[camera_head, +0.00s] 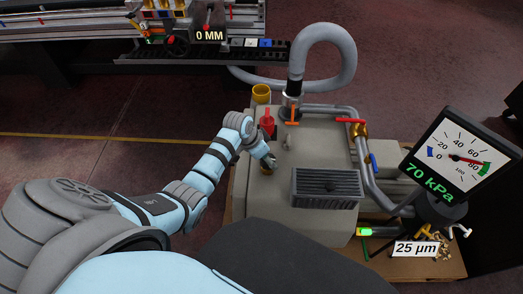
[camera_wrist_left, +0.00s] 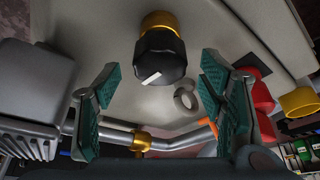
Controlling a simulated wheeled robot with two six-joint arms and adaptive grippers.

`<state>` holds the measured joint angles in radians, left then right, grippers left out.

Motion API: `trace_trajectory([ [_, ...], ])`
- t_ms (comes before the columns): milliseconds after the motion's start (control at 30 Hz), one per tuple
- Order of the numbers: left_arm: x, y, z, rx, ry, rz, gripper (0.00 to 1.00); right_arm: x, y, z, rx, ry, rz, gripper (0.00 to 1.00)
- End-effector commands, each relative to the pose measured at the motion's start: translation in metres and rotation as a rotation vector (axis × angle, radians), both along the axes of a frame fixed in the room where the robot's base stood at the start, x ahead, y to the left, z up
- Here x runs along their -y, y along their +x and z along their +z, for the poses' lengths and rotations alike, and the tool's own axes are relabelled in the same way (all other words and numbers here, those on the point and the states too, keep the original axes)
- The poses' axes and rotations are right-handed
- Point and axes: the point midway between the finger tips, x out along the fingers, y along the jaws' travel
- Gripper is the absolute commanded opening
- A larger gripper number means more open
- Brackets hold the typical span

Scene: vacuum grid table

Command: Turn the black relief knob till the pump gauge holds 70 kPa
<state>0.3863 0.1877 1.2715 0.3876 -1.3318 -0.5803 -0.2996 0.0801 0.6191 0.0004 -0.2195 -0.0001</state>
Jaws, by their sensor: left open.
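The black relief knob (camera_wrist_left: 165,58) shows in the left wrist view, with a white pointer mark and a brass collar behind it. My left gripper (camera_wrist_left: 160,72) is open, its teal-padded fingers on either side of the view, apart from the knob, which lies ahead between the fingertips. In the head view my left gripper (camera_head: 268,162) is over the left part of the pump's top and hides most of the knob. The pump gauge (camera_head: 455,160) has a red needle near the green band, and its green readout says 70 kPa. My right gripper is out of view.
A grey hose (camera_head: 330,35) loops behind. A "25 µm" sign (camera_head: 415,248) stands at the right. Open floor lies left of the pump.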

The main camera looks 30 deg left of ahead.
Motion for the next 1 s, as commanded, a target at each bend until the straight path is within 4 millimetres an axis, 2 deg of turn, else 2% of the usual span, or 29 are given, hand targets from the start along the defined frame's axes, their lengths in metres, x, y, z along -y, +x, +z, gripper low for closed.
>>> trace_trajectory([
  [200,-0.012,-0.020,0.057,0.004,0.005,-0.001,0.63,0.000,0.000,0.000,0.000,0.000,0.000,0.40],
  [300,-0.016,-0.027,0.076,0.003,0.003,0.000,0.63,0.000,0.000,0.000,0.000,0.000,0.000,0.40],
  [400,-0.018,-0.032,0.087,0.001,0.002,-0.001,0.63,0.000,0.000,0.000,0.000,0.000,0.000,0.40],
  [900,-0.018,-0.033,0.089,-0.001,0.001,-0.001,0.63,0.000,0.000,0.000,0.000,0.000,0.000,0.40],
  [1000,-0.015,-0.044,0.080,-0.010,0.007,0.012,0.63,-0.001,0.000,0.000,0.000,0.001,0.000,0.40],
])
